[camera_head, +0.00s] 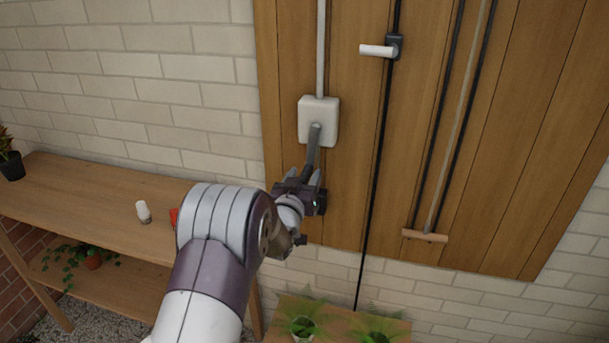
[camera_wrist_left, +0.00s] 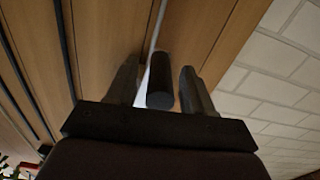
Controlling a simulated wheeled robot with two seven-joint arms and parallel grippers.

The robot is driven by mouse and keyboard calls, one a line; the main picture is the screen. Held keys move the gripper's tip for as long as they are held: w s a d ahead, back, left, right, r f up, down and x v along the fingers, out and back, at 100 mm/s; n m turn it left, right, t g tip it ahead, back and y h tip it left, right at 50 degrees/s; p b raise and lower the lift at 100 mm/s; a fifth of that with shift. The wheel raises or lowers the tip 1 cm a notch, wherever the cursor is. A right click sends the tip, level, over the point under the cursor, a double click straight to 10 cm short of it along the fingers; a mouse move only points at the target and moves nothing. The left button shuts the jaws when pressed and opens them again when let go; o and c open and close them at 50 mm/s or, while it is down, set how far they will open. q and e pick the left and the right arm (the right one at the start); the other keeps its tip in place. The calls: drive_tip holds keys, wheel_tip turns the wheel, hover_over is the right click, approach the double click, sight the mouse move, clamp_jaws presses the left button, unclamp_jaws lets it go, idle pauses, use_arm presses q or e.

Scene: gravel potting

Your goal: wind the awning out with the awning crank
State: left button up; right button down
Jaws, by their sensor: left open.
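A crank with a dark grey arm (camera_head: 313,148) hangs down from a pale box (camera_head: 318,106) on the wooden panel. My left gripper (camera_head: 306,178) is at the lower end of this crank, with its fingers pointing up toward the panel. In the left wrist view the open fingers (camera_wrist_left: 160,75) stand on either side of a dark round grip (camera_wrist_left: 160,101), with its end facing the camera. A gap shows beside the grip. The gripper hides the crank's lower end in the head view. My right gripper is not in view.
A small crank with a white handle (camera_head: 376,50) sits on a black rod to the right. Long rods end in a wooden bar (camera_head: 424,235). A wooden shelf (camera_head: 95,190) with a white bottle (camera_head: 143,211) stands left. Potted plants (camera_head: 301,322) are below.

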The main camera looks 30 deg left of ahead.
use_arm(q)
drive_tip(key=shift+w+a, duration=0.1)
drive_tip(key=shift+w, duration=0.25)
clamp_jaws()
drive_tip(key=shift+a, duration=0.1)
